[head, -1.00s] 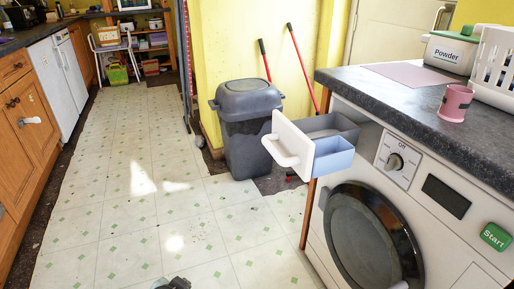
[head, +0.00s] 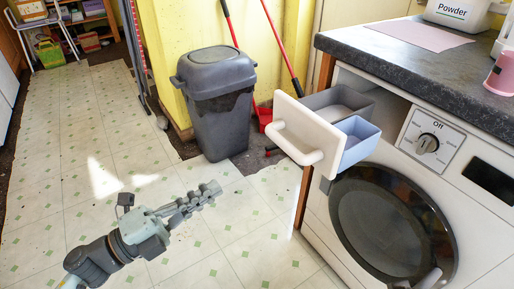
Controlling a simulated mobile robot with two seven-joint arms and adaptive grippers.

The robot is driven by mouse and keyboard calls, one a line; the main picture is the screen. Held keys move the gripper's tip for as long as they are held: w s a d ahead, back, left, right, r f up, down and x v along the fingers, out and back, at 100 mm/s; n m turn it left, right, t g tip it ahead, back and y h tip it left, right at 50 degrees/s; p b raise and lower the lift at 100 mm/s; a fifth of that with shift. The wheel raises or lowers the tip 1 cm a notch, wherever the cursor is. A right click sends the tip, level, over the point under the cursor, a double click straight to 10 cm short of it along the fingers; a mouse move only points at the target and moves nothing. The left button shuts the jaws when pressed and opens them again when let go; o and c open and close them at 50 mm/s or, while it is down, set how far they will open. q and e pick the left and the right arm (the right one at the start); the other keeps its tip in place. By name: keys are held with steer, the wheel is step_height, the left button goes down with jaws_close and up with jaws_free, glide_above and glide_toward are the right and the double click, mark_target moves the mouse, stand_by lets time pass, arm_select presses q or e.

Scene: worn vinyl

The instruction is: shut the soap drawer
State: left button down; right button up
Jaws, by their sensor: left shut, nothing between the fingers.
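The soap drawer (head: 301,130) is pulled well out of the washing machine (head: 318,222), at its upper left. It has a white front with a bar handle, a grey compartment and a light blue compartment behind. Both compartments look empty. My left gripper (head: 212,190) is shut and empty. It is to the left of the drawer front and lower in the picture, apart from it, with its fingers pointing right.
A dark worktop (head: 400,62) overhangs the machine, with a pink mat (head: 418,42), a pink cup (head: 503,75) and a powder box (head: 455,10) on it. A grey bin (head: 218,110) stands behind the drawer, near red-handled tools.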

mark_target(338, 123)
arm_select(q)
steer(key=p+x, duration=0.2)
steer(key=x, duration=1.2)
steer(key=shift+p, duration=0.35)
arm_select(e)
step_height(338, 123, down, 7)
steer(key=shift+w, duration=0.35)
arm_select(q)
steer(key=shift+s, duration=0.15)
arm_select(e)
steer(key=shift+r, duration=0.1)
